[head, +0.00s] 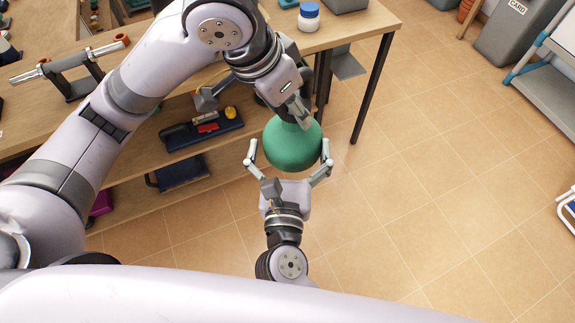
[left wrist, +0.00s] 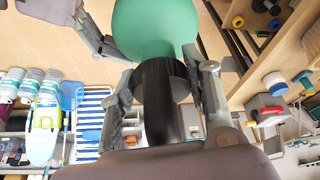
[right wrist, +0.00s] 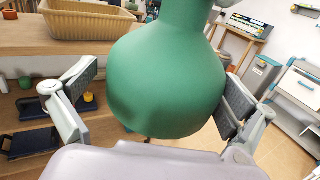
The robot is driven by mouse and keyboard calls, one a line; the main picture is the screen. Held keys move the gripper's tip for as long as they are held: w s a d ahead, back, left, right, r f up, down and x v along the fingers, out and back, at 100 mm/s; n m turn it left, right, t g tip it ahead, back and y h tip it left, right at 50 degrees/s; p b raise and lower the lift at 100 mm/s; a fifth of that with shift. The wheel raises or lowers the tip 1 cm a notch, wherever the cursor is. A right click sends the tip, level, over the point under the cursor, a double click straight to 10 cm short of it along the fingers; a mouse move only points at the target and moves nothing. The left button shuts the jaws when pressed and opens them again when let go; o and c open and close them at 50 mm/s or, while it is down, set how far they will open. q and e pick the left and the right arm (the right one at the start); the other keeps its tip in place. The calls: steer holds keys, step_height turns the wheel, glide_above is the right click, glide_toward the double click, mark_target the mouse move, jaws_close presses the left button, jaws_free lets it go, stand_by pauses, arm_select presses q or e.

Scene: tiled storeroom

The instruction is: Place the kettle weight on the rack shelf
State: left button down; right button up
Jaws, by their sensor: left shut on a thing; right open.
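The kettle weight (head: 290,150) is a rounded green body with a black handle (left wrist: 160,105). It hangs above the tiled floor beside the wooden bench. My left gripper (head: 297,108) is above it, shut on the black handle. In the right wrist view the green body (right wrist: 165,85) fills the middle. My right gripper (head: 289,157) is below, open, with a finger on each side of the body; whether they touch it I cannot tell. A wooden lower shelf (head: 140,213) runs under the bench top; I cannot tell if it is the rack shelf.
A dark tray (head: 205,135) with small objects is under my left arm. A blue-lidded jar (head: 309,16) stands on the bench top near its corner. A dark bench leg (head: 372,90) is right of the weight.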

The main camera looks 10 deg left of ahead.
arm_select(q)
steer(key=shift+r, duration=0.1)
arm_select(e)
steer(key=shift+w+a, duration=0.15)
steer(key=shift+w, duration=0.95)
steer(key=shift+c, duration=0.5)
arm_select(q)
steer(key=shift+s+d, duration=0.1)
steer(key=shift+d, duration=0.1)
arm_select(e)
steer(key=shift+s+a, duration=0.1)
steer(key=shift+a, duration=0.1)
steer(key=c, duration=1.6)
arm_select(q)
steer(key=c, duration=1.1)
jaws_free()
arm_select(e)
steer(key=shift+r, duration=0.2)
arm_select(q)
steer(key=o, duration=0.3)
steer(key=shift+a, duration=0.1)
arm_select(e)
steer(key=shift+d, duration=0.1)
arm_select(q)
steer(key=shift+a+r, duration=0.1)
